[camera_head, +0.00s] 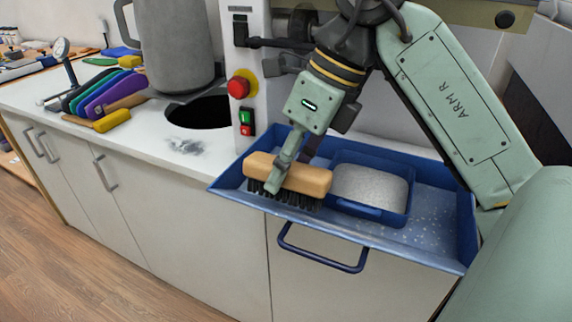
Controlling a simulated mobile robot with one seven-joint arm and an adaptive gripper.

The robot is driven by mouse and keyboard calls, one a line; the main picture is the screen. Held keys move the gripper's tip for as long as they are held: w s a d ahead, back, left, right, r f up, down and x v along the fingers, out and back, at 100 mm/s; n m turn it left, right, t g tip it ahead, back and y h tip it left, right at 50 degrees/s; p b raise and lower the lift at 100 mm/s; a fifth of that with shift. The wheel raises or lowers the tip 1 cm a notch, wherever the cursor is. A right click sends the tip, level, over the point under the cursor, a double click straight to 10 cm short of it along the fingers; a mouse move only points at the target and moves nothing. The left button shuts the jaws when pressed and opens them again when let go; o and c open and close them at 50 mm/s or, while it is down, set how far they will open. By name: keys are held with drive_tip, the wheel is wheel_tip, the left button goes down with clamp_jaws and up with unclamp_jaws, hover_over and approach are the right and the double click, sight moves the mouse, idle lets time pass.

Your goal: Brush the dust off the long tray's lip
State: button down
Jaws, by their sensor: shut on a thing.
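The long blue tray (400,246) sits at the counter's front edge, and its front lip faces me. Pale dust specks (428,222) show on its floor at the right and along the lip. My gripper (280,172) is shut on a brush with a wooden back (312,180) and dark bristles. The brush is over the tray's left part, bristles down at the front lip. I cannot tell whether the bristles touch the lip. The gripper's fingers hide part of the brush.
A smaller blue bin (399,217) of grey-white powder (368,187) stands inside the tray, right of the brush. A grey cylinder (172,42), a dark round hole (200,112), a red button (238,87) and colored tools (110,90) are to the left. A blue handle (322,262) sticks out below the tray.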

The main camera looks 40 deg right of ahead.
drive_tip(key=shift+f+b, duration=0.35)
drive_tip(key=shift+f, duration=0.1)
drive_tip(key=shift+s+d, duration=0.1)
drive_tip(key=shift+s, duration=0.1)
